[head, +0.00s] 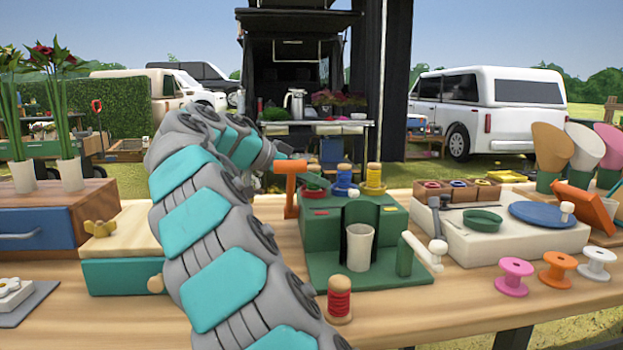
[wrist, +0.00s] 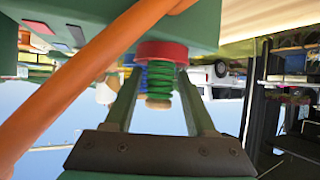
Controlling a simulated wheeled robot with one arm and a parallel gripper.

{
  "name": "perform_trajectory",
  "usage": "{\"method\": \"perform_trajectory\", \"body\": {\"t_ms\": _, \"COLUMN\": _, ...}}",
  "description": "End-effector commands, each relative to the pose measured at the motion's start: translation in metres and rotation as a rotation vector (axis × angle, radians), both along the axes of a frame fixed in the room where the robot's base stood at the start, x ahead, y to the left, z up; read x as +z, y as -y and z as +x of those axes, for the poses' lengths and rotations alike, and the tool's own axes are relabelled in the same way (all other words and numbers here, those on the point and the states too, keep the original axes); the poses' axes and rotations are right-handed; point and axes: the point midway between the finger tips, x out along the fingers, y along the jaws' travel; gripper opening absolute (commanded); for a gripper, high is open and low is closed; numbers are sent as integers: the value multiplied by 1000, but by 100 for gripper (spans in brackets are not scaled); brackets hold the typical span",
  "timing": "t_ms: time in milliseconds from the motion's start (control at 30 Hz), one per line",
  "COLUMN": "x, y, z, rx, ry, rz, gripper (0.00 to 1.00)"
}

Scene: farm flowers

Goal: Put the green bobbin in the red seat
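The green bobbin (wrist: 160,78) shows between my gripper's two fingers (wrist: 160,88) in the upside-down wrist view. Its end meets the red seat (wrist: 162,51), a round red ring on the green stand (head: 376,240). It looks in line with the ring; how deep it sits is hidden. The fingertips reach close to the ring, on either side of the bobbin. I cannot tell whether they touch the bobbin. In the head view the gripper is mostly hidden behind an orange T-shaped post (head: 291,190).
A blue bobbin (head: 343,178) and a yellow bobbin (head: 373,177) sit on the stand. A red bobbin (head: 339,300) stands on the table in front. Pink (head: 514,276), orange (head: 558,270) and white (head: 596,263) spools stand at the right. A pale cup (head: 359,247) is on the stand.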

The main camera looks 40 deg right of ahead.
Motion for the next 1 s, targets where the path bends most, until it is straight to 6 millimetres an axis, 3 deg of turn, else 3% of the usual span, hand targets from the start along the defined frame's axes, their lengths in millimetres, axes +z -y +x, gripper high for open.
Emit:
{"method": "perform_trajectory", "body": {"t_ms": 367, "x": 5, "y": 0, "z": 0, "rx": 0, "ry": 0, "rz": 0, "gripper": 61}}
{"method": "perform_trajectory", "body": {"t_ms": 1000, "x": 38, "y": -61, "z": 9, "rx": 2, "ry": 1, "rz": -1, "gripper": 61}}
